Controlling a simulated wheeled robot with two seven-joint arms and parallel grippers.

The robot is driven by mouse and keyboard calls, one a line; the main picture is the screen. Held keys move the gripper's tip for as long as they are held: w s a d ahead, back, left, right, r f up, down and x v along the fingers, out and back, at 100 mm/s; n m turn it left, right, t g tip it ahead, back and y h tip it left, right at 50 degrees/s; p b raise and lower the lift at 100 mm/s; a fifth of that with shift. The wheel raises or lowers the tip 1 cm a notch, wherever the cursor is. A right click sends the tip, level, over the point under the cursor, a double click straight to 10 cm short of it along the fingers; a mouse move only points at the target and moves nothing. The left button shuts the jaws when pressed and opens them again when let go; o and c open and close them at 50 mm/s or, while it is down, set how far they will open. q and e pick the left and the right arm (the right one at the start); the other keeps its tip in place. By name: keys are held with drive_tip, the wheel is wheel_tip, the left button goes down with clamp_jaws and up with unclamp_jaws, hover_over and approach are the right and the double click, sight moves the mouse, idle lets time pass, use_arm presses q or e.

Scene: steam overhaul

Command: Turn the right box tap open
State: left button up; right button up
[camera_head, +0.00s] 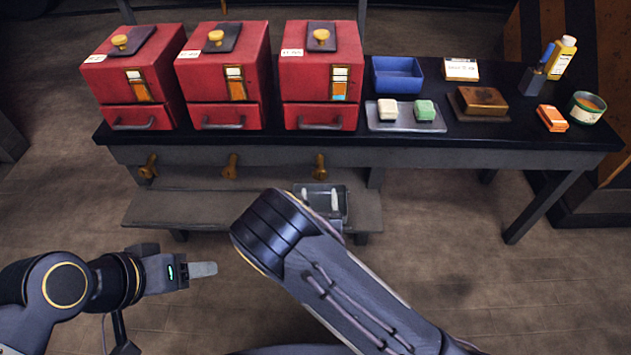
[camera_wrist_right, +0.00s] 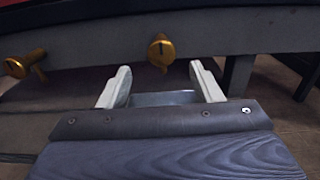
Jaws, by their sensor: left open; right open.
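Three red boxes stand in a row on the dark bench, and the right box (camera_head: 321,75) has a brass knob on its lid and a drawer below. The right box tap (camera_head: 320,166) is a brass handle on the bench front below that box. It also shows in the right wrist view (camera_wrist_right: 161,52), beyond and a little above my fingertips, apart from them. My right gripper (camera_wrist_right: 160,86) is open and empty; in the head view my arm hides part of it. My left gripper (camera_head: 203,269) is at the lower left, away from the bench and empty.
Two more brass taps, the left (camera_head: 148,167) and the middle (camera_head: 230,166), sit along the bench front. A blue bin (camera_head: 397,75) stands on the bench.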

sight(319, 175)
drive_tip(key=w, duration=0.6)
drive_tip(key=shift+w+b, duration=0.15)
drive_tip(key=shift+b, duration=0.25)
drive_tip(key=shift+c, duration=0.3)
drive_tip(key=shift+d, duration=0.1)
drive_tip(key=c, duration=0.9)
